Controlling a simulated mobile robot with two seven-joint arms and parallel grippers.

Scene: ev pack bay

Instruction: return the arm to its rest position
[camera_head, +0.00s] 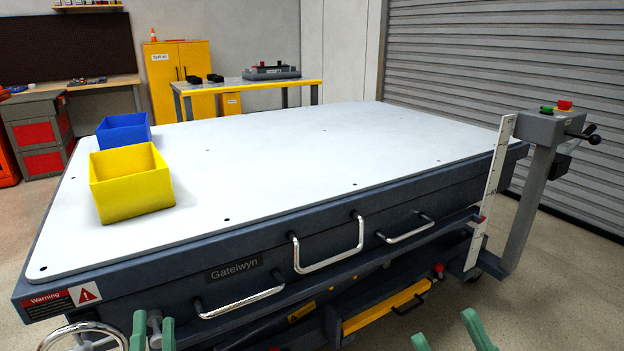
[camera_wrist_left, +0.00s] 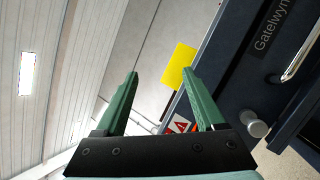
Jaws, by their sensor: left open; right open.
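My left gripper (camera_head: 153,335) shows its green fingertips at the bottom edge of the head view, in front of the left end of the lift table (camera_head: 270,170). It is open, with nothing between its fingers. In the left wrist view my left gripper (camera_wrist_left: 160,78) has its two fingers spread wide beside the table's dark side. My right gripper (camera_head: 449,334) shows only its green fingertips at the bottom of the head view, right of centre. It is open and looks empty. Most of both arms is out of view.
A yellow bin (camera_head: 130,187) and a blue bin (camera_head: 124,130) stand on the table's left end; the rest of its top is clear. Chrome handles (camera_head: 328,262) stick out of its front. A control post (camera_head: 530,195) stands at the right.

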